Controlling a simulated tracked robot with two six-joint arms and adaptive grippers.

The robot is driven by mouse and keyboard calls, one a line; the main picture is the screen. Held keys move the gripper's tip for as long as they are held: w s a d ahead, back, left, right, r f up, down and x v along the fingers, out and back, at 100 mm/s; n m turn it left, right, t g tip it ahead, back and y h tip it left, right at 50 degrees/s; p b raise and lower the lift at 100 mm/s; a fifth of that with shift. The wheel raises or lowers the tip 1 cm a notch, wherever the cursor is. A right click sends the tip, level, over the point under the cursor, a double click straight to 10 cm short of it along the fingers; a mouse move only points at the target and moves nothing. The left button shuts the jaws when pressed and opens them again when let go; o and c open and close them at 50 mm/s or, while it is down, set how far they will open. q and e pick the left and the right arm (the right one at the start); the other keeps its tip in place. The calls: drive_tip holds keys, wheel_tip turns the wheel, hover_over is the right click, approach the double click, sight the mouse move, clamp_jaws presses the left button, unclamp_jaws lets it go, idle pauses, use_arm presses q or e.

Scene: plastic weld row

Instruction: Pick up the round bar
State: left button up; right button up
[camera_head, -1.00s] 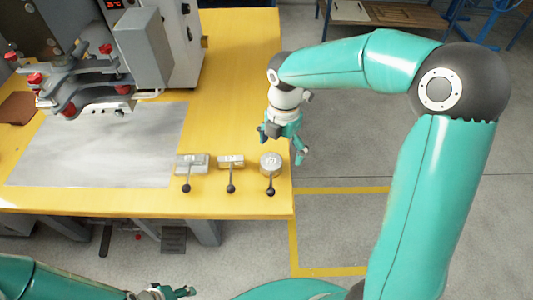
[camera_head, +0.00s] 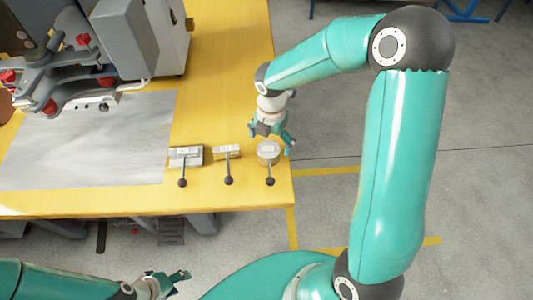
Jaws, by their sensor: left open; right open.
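The round bar, as best I can tell, is the rightmost of three small metal pieces: a round grey block (camera_head: 268,153) with a thin handle ending in a dark ball. It lies near the right front corner of the yellow table. My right gripper (camera_head: 271,138) is open with its fingers pointing down, just behind and above the round piece. No contact shows, and the exact height gap is hard to tell. My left gripper (camera_head: 178,280) is open and empty, low in front of the table's front edge.
Two rectangular metal pieces with ball handles, one in the middle (camera_head: 227,152) and one at left (camera_head: 186,156), lie beside it. A grey sheet (camera_head: 90,145) covers the table's left part. A grey machine (camera_head: 140,40) stands behind. The yellow table (camera_head: 235,70) is clear at the back right.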

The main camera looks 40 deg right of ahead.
sight(267, 149)
drive_tip(key=shift+w+a+f, duration=0.15)
drive_tip(key=shift+a+f, duration=0.05)
drive_tip(key=shift+f, duration=1.15)
drive_tip(key=shift+w+a+f, duration=0.1)
drive_tip(key=shift+a+f, duration=0.05)
drive_tip(key=shift+f, duration=1.15)
drive_tip(key=shift+c, duration=0.2)
drive_tip(key=c, duration=1.6)
